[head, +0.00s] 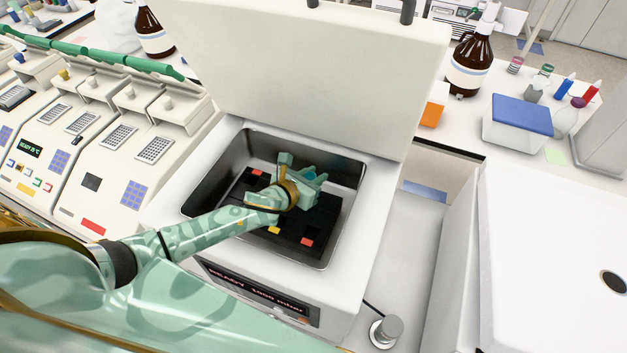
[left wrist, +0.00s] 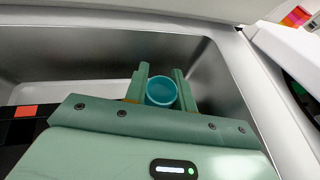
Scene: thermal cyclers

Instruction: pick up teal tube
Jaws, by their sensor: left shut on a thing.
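The teal tube (left wrist: 161,91) shows its round open-looking top between the two green fingers of my left gripper (left wrist: 160,85) in the left wrist view. The fingers are shut on it from both sides. In the head view my left gripper (head: 302,174) is inside the steel well of the white machine, over the black block (head: 325,212). The tube is mostly hidden there by the fingers. I cannot tell whether its lower end is still in the block. My right gripper is in neither view.
The machine's steel well (head: 226,171) has walls all around, and its raised lid (head: 320,70) stands behind. Red, orange and yellow pieces sit in the black block. Thermal cyclers (head: 120,140) stand left. A blue-lidded box (head: 521,115) and brown bottle (head: 470,65) stand back right.

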